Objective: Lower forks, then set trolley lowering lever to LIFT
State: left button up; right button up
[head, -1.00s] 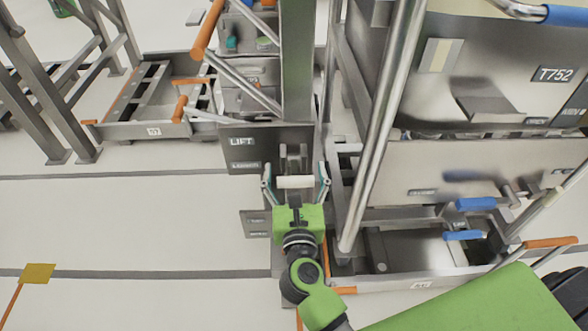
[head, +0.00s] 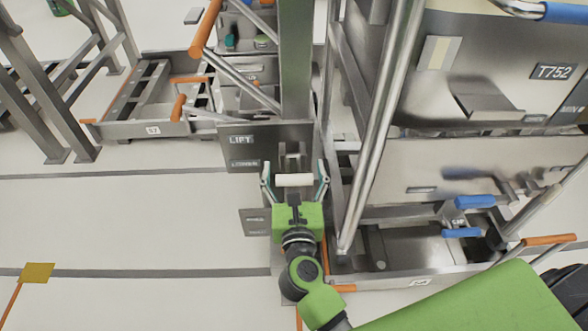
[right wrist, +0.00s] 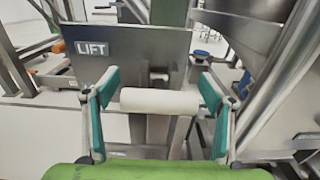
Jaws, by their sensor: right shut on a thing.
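The trolley lowering lever has a white cylindrical handle (head: 294,181), also seen in the right wrist view (right wrist: 160,99). My right gripper (head: 295,178) is shut on this handle, with a teal-lined finger at each end. The lever is in front of a grey panel (head: 264,136) with a LIFT label (head: 240,140) and a second label (head: 244,165) below it. In the right wrist view the LIFT label (right wrist: 91,49) is upper left of the handle. The forks cannot be made out clearly. My left gripper is out of view.
A large steel bin marked T752 (head: 553,72) stands at the right, with blue handles (head: 474,202) below it. A bright steel tube (head: 375,130) rises close right of my gripper. An orange-trimmed frame (head: 152,130) stands at the back left. The left floor is mostly clear.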

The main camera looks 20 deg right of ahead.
jog(key=o, duration=1.6)
jog(key=shift+s+a, duration=0.1)
jog(key=shift+s, duration=0.05)
jog(key=v, duration=1.1)
jog(key=shift+s, duration=0.3)
